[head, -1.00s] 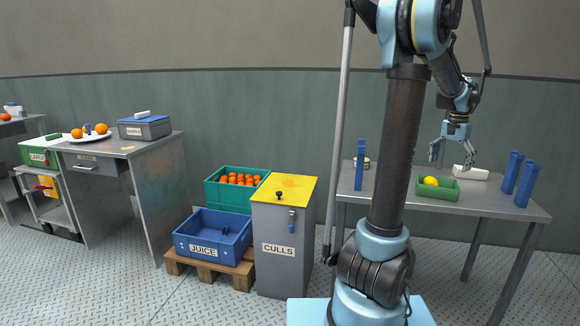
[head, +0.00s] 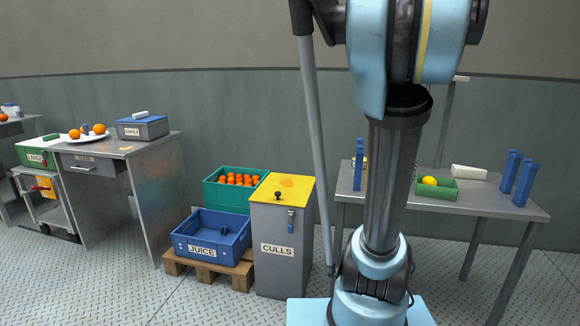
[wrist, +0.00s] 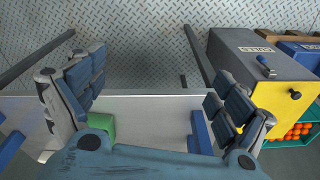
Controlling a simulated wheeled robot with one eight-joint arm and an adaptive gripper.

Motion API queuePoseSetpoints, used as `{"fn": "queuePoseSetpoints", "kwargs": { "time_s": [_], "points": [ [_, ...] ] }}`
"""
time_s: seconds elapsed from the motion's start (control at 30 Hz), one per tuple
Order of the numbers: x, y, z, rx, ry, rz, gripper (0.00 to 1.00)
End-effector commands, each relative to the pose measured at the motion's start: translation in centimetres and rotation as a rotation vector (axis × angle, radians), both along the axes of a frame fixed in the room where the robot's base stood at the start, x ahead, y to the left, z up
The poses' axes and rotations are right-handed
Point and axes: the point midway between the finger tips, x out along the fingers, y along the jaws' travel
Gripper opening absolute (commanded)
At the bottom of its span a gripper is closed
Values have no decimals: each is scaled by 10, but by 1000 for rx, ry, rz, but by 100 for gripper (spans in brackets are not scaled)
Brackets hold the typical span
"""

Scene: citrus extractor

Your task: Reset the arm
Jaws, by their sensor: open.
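My gripper (wrist: 157,105) shows in the wrist view with its two fingers wide apart and nothing between them. It hangs above the right-hand table (wrist: 140,108), whose pale top lies below. In the head view my gripper is out of sight, and my arm stands upright in front of that table (head: 470,199). A green tray (head: 437,194) on the table holds a yellow fruit (head: 430,181). Part of a green thing, likely this tray, shows beside the left finger in the wrist view (wrist: 101,124).
Blue uprights (head: 524,183) and a white block (head: 469,172) stand on the table. The grey CULLS bin (head: 283,232) with a yellow top is left of it. Beside it are the blue JUICE crate (head: 211,236) and a green crate (head: 231,205) of oranges. Floor in front is clear.

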Motion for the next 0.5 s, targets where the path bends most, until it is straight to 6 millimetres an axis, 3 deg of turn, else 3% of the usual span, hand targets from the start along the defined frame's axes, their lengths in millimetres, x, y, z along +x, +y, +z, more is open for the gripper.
{"fn": "queuePoseSetpoints", "kwargs": {
  "time_s": [0.03,0.2,0.5],
  "points": [
    [-11,15,-6,-2,-5,36,93],
    [-41,52,-26,-12,-24,148,93],
    [-97,103,-74,-26,-58,343,93]
  ]
}}
